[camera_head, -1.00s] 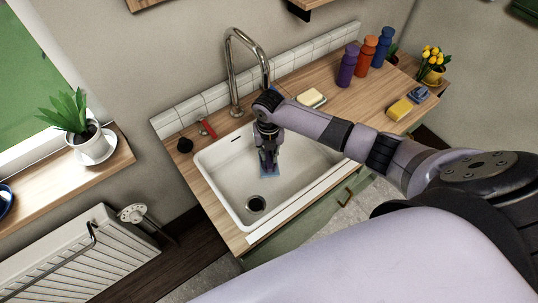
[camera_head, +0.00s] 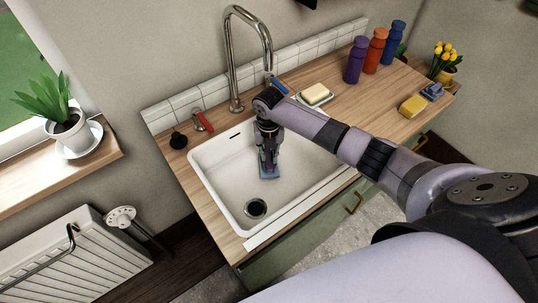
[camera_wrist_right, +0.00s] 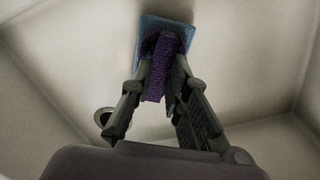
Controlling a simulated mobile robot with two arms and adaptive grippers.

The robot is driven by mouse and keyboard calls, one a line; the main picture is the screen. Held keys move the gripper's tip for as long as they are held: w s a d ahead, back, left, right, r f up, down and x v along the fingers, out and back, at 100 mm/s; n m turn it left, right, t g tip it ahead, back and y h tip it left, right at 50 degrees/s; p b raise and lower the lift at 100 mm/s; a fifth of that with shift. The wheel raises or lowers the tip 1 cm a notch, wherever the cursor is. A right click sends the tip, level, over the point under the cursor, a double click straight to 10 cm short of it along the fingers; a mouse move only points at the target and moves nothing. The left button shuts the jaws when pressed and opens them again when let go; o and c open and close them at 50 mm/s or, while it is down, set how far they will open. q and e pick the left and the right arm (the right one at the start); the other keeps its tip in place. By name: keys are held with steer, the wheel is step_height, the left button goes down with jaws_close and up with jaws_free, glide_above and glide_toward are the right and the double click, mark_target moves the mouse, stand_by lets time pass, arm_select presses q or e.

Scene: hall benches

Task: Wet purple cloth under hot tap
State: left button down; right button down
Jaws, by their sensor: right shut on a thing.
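In the head view, mostly the blue edge (camera_head: 270,175) shows below the fingers. The tall curved tap (camera_head: 231,62) stands behind the sink, with a red handle (camera_head: 204,121) left and a blue handle (camera_head: 277,84) right. No water stream is visible.
A soap dish (camera_head: 316,95) sits right of the sink. Purple (camera_head: 355,62), orange (camera_head: 375,52) and blue (camera_head: 394,44) bottles stand at the back right. A yellow sponge (camera_head: 412,105) lies near a blue item (camera_head: 432,91). A black knob-like object (camera_head: 178,140) stands at the sink's left.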

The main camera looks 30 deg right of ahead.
steer(key=shift+f, duration=0.45)
stand_by(0.3)
steer(key=c, duration=1.5)
jaws_free()
steer(key=shift+o, duration=0.2)
